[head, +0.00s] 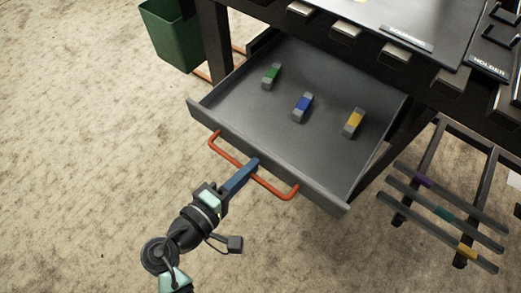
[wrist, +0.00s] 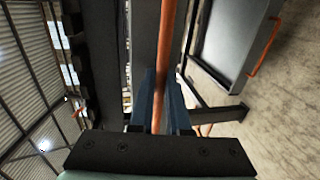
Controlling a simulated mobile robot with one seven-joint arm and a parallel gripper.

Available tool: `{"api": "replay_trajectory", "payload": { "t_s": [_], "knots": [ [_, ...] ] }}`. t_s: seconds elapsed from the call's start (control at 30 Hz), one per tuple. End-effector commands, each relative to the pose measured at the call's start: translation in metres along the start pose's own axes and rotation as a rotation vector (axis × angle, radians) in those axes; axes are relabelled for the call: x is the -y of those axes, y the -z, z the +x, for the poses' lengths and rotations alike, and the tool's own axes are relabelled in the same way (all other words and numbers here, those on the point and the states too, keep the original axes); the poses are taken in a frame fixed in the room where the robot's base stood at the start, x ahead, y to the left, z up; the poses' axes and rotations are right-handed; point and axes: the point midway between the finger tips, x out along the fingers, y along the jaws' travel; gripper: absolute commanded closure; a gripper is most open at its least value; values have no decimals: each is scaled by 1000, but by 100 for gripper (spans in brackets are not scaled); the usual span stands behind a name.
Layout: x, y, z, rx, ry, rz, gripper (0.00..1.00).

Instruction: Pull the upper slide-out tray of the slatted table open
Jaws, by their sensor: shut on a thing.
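The upper slide-out tray (head: 320,160) is drawn well out from under the slatted table (head: 345,30) in the head view. An orange bar handle (head: 275,190) runs along its front wall. My gripper (head: 254,164) is shut on the handle near its middle. In the wrist view the orange bar (wrist: 168,50) passes between the two blue fingers of my gripper (wrist: 160,100). Three small grey blocks lie in the tray: one with a green band (head: 271,76), one with blue (head: 302,107) and one with yellow (head: 353,122).
A green bin (head: 170,35) stands at the upper left beside the table leg. A low rack with several coloured-banded bars (head: 440,213) stands at the right. The carpeted floor (head: 80,130) at the left and front is clear.

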Motion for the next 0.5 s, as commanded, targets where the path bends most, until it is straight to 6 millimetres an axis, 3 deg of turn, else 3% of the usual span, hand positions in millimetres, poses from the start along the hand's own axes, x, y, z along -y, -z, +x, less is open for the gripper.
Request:
{"api": "replay_trajectory", "payload": {
  "t_s": [0.2, 0.5],
  "knots": [
    [5, 1, -28, -5, 1, 0, 100],
    [8, 1, -39, -4, 0, 0, 100]
  ]
}}
